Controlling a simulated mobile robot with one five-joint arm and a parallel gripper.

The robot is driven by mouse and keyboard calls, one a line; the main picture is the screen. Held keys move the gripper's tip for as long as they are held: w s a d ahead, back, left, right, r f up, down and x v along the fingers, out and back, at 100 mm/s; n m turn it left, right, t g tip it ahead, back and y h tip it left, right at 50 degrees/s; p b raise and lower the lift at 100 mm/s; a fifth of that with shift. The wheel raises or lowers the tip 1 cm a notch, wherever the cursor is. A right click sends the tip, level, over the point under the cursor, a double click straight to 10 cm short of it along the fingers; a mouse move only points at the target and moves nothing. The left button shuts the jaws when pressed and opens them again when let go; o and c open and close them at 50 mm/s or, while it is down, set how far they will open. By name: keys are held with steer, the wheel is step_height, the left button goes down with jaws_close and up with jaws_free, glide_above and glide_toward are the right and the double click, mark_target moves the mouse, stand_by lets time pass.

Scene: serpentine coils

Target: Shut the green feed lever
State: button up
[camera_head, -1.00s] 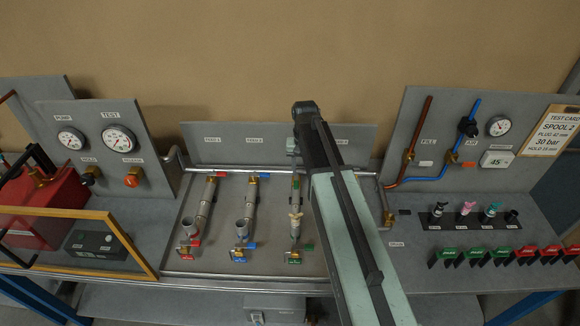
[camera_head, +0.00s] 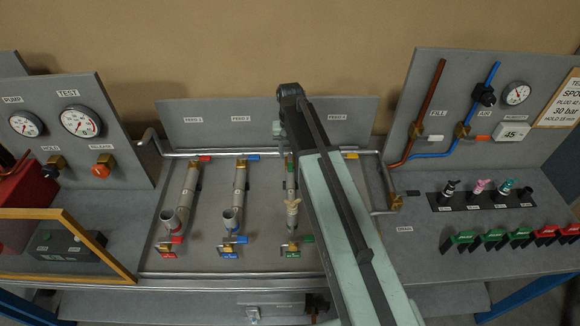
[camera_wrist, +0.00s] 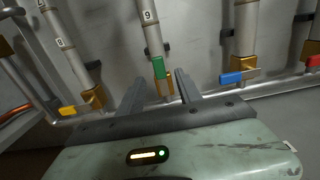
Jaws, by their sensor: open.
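My gripper (camera_wrist: 160,88) is open, one finger on each side of the lever in the picture. Whether a finger touches it I cannot tell. In the head view my arm and wrist stand over the back rail at the third pipe (camera_head: 292,205) and largely hide this valve and the fingers.
In the wrist view a blue lever (camera_wrist: 238,77) is to the right and a yellow lever (camera_wrist: 72,110) to the left. In the head view, red (camera_head: 204,158) and blue (camera_head: 247,157) levers sit left along the back rail (camera_head: 220,154). Green and red handles stand at right.

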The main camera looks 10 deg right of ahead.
mark_target(290, 166)
step_height(290, 166, down, 6)
steer(key=b, duration=0.4)
steer(key=shift+r, duration=0.2)
steer(key=shift+s+r, duration=0.1)
steer(key=shift+r, duration=0.05)
jaws_close()
stand_by(0.8)
